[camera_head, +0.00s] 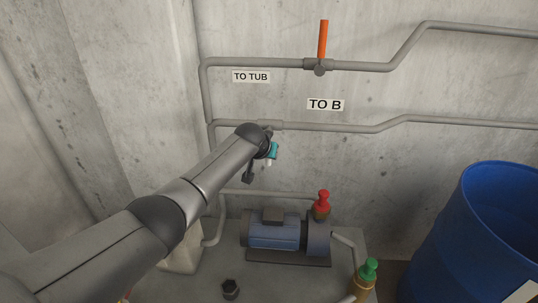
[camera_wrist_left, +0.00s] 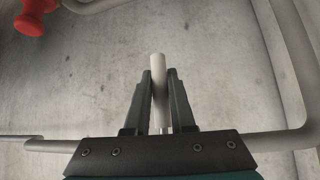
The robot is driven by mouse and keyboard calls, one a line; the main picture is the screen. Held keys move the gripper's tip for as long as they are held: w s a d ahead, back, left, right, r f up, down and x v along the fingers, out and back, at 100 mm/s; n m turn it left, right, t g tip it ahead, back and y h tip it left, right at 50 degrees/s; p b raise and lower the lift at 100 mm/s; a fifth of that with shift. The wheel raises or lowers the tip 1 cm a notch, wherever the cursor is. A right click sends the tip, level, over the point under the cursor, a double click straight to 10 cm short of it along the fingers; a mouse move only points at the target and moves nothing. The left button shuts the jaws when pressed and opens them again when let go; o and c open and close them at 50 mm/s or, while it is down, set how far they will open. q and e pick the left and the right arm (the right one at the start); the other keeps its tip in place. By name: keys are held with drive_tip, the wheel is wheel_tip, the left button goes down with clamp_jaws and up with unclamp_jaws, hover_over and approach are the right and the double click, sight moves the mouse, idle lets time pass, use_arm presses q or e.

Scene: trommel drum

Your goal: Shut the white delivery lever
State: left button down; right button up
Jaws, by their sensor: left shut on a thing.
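The white delivery lever (camera_wrist_left: 157,62) shows in the left wrist view as a pale rod standing between my fingers. My left gripper (camera_wrist_left: 160,78) is shut on it, with one dark finger on each side and the lever's end sticking out past the fingertips. In the head view my left arm reaches from the lower left to the lower wall pipe (camera_head: 350,127), below the "TO B" label (camera_head: 325,104). My wrist there hides the lever's valve and most of the lever. My right gripper is not in view.
An orange lever (camera_head: 323,38) stands upright on the upper pipe, near the "TO TUB" label (camera_head: 251,77). Below are a blue pump (camera_head: 273,235), a red-topped valve (camera_head: 322,202) and a green-topped valve (camera_head: 367,273). A blue barrel (camera_head: 470,245) stands at the right.

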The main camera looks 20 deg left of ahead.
use_arm(q)
drive_tip(key=shift+a, duration=0.1)
drive_tip(key=c, duration=0.8)
unclamp_jaws()
drive_tip(key=shift+p+v, duration=0.85)
drive_tip(key=shift+v, duration=6.8)
drive_tip(key=shift+f, duration=0.1)
